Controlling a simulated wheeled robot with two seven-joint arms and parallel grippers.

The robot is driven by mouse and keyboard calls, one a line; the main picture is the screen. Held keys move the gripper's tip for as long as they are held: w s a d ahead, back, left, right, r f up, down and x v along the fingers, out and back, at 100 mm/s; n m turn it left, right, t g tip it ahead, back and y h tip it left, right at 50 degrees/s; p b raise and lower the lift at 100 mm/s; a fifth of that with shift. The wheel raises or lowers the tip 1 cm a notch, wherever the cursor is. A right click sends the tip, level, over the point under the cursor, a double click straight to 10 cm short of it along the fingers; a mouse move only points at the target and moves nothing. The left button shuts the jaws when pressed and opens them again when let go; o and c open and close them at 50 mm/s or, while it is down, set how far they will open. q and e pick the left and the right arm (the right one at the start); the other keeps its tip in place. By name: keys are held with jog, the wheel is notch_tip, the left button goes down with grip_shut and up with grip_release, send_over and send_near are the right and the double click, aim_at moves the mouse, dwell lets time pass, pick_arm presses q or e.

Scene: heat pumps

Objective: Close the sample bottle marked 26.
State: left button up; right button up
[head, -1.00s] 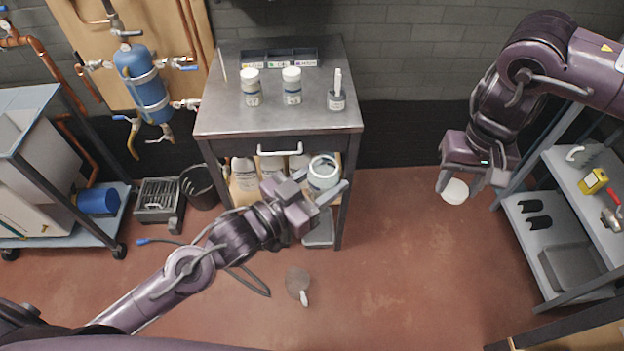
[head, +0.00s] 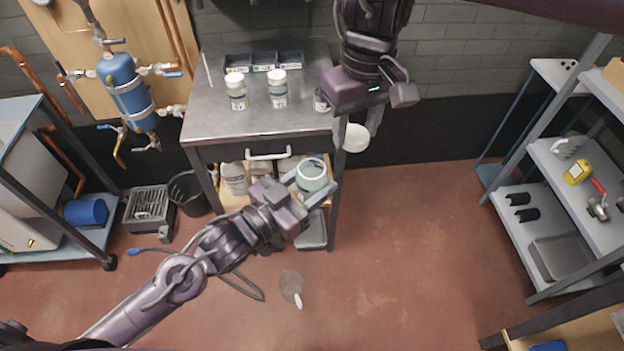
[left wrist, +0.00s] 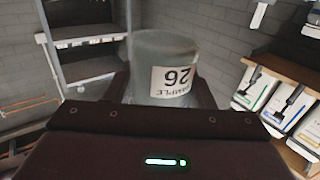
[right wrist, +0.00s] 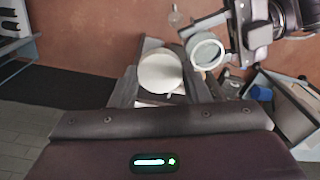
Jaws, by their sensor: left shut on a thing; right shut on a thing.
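The sample bottle (head: 312,178) is clear with an open round mouth; its label in the left wrist view (left wrist: 174,80) reads 26, upside down there. My left gripper (head: 312,190) is shut on the bottle, holding it in front of the steel table. My right gripper (head: 356,138) is shut on a white round lid (head: 355,138), up and to the right of the bottle. In the right wrist view the lid (right wrist: 161,73) sits between the fingers, and the open bottle mouth (right wrist: 206,52) lies apart from it, to its right.
Floor to the right is clear.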

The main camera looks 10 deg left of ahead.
aim_at(312, 181)
jog(key=s+a+r+n, duration=0.2)
jog(key=a, duration=0.4)
jog(key=shift+s+a+r, duration=0.2)
jog(key=shift+s+r, duration=0.15)
jog(key=shift+r, duration=0.05)
jog(key=shift+f, duration=0.1)
jog(key=shift+f, duration=1.95)
jog(key=shift+r, duration=0.15)
jog(key=shift+f, duration=0.95)
jog(key=shift+f, duration=0.55)
